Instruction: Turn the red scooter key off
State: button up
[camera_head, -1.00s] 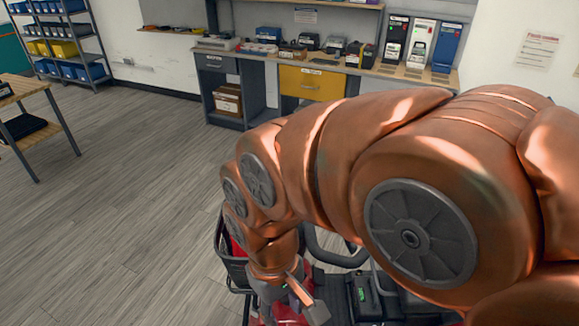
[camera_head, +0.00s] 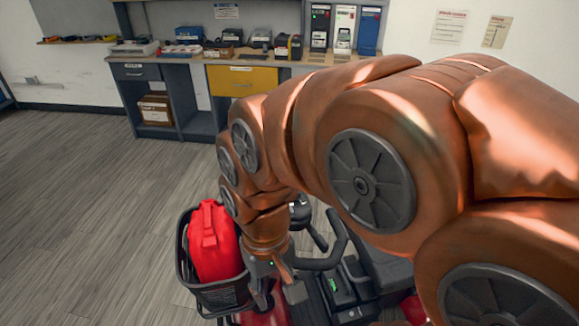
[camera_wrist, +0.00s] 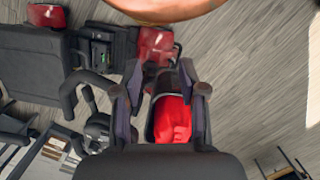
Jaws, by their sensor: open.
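The red scooter (camera_head: 262,314) is below my arm in the head view, mostly hidden by it. Its black basket (camera_head: 222,294) holds a red container (camera_head: 210,245). Its black handlebar (camera_head: 325,262) is to the right of my gripper. My gripper (camera_head: 277,296) points down beside the basket, its fingers apart. In the wrist view my gripper (camera_wrist: 160,92) is open, with the red container (camera_wrist: 172,120) showing between and below the fingers. The handlebar (camera_wrist: 75,92) shows to the left there. I cannot make out the key in either view.
A workbench with a yellow drawer (camera_head: 243,80) and several devices stands along the back wall. The grey floor (camera_head: 90,200) at left is clear.

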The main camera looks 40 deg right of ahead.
jog(key=w+d+r+m+t+y, duration=0.1)
jog(key=w+d+m, duration=0.4)
jog(key=w+m, duration=0.3)
jog(key=w+d+r+m+t+y, duration=0.1)
jog(key=w+d+m, duration=0.45)
jog(key=w, duration=0.55)
jog(key=w+d+f+m+t+y, duration=0.1)
jog(key=w+d+f+m+t, duration=0.1)
jog(key=w+d+m, duration=0.45)
jog(key=w+d+f+m+t, duration=0.1)
jog(key=w+d+m, duration=0.3)
jog(key=d+m, duration=0.5)
jog(key=shift+w+d+f+n+p, duration=0.1)
jog(key=shift+w+f+n+p, duration=0.3)
jog(key=shift+f, duration=0.85)
jog(key=shift+w+f+n+p, duration=0.25)
jog(key=shift+w+f+p, duration=0.15)
jog(key=shift+f, duration=0.8)
jog(key=shift+w+d+f+n+p, duration=0.1)
jog(key=shift+w+f+n+p, duration=0.3)
jog(key=shift+f, duration=0.85)
grip_shut()
